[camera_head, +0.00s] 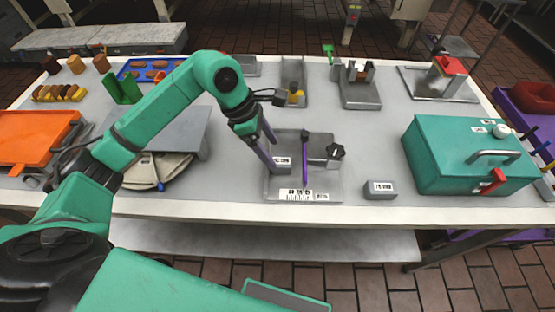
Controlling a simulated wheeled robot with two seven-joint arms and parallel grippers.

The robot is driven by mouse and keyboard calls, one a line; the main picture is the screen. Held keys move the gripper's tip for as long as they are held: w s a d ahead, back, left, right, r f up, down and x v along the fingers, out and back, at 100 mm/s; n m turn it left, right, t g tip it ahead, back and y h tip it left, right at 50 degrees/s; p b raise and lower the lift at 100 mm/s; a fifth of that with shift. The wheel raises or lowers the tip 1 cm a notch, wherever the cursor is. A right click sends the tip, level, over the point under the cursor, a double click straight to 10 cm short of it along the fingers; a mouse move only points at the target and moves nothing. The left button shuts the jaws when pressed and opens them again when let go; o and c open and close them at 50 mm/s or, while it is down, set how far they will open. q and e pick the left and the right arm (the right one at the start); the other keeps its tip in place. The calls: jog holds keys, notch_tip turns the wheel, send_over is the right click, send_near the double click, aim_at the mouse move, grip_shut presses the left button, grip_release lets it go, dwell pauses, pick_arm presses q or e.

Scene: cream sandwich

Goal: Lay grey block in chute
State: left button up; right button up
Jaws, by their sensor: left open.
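A small grey block (380,190) with a white label lies on the table near the front edge, right of a grey metal fixture (330,190). The fixture has a scale strip along its front, an upright purple piece (306,165) and a dark knob (335,151). It may be the chute; I cannot tell for sure. A second labelled grey block (282,162) sits on the fixture's left part. My left gripper (273,152) is open, its purple fingers pointing down at the fixture's left side, close to that second block. I cannot tell whether they touch. My right gripper is not in view.
A teal toolbox (455,158) with a red latch stands at the right. Metal fixtures (362,92) line the back. An orange tray (35,135), a blue tray (133,77) and a grey raised plate (185,125) are at the left.

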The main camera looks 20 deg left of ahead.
pick_arm(q)
jog(key=v, duration=0.6)
jog(key=shift+a+r+b, duration=0.2)
jog(key=shift+r+b, duration=0.2)
jog(key=shift+b, duration=0.05)
